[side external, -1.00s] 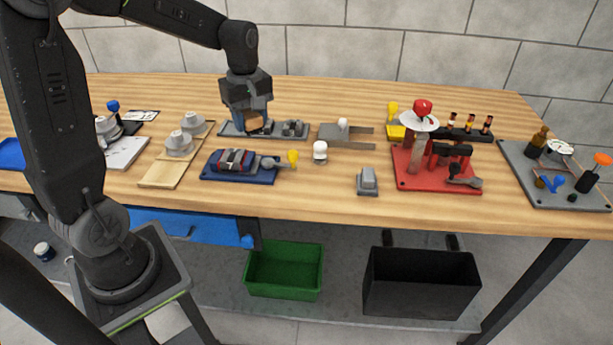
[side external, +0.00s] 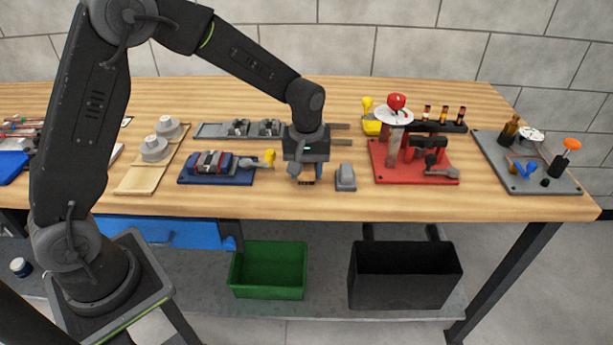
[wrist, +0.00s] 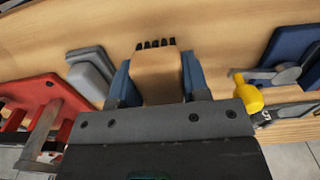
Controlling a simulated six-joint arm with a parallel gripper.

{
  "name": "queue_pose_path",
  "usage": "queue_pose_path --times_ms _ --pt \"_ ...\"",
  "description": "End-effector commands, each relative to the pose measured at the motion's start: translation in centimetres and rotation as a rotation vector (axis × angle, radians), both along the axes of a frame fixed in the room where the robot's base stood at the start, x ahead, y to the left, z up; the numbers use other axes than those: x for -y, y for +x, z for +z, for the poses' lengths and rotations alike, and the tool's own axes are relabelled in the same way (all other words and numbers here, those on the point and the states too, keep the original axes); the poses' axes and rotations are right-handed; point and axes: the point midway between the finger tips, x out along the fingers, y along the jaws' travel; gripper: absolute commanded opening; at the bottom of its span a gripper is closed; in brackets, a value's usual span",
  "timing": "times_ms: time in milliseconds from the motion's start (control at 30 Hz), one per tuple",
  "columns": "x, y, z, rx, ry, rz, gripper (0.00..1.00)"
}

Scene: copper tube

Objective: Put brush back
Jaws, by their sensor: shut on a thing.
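My gripper (side external: 307,180) is shut on the brush, low near the front of the workbench. In the wrist view the brush (wrist: 157,76) is a light wooden block with dark bristles, held between my two blue fingers. In the side view mostly its dark lower end shows below the fingers. A small grey block (side external: 345,177) stands just right of my gripper, apart from it; it also shows at the left in the wrist view (wrist: 92,76). I cannot tell whether the brush touches the table.
A blue base with a clamp and yellow knob (side external: 216,170) lies to the left. A red fixture (side external: 415,167) stands to the right, and a grey board (side external: 530,170) lies farther right. A long grey tray (side external: 215,130) lies behind. Green (side external: 268,270) and black bins sit below.

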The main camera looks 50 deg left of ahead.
Motion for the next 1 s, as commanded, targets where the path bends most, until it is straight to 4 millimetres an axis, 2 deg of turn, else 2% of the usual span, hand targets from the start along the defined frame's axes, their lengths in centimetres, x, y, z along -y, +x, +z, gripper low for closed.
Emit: queue_pose_path --times_ms 100,167,567,600,833,1000 --pt "0.0 0.0 -1.7 -0.001 0.0 0.001 0.2" --pt "0.0 0.0 -2.1 0.0 0.0 0.001 0.2" --pt "0.0 0.0 -2.6 0.0 0.0 0.002 0.2" --pt "0.0 0.0 -2.6 0.001 0.0 0.002 0.45" --pt "0.0 0.0 -2.5 0.001 0.0 0.002 0.67" --pt "0.0 0.0 -2.5 0.001 0.0 0.002 0.68"
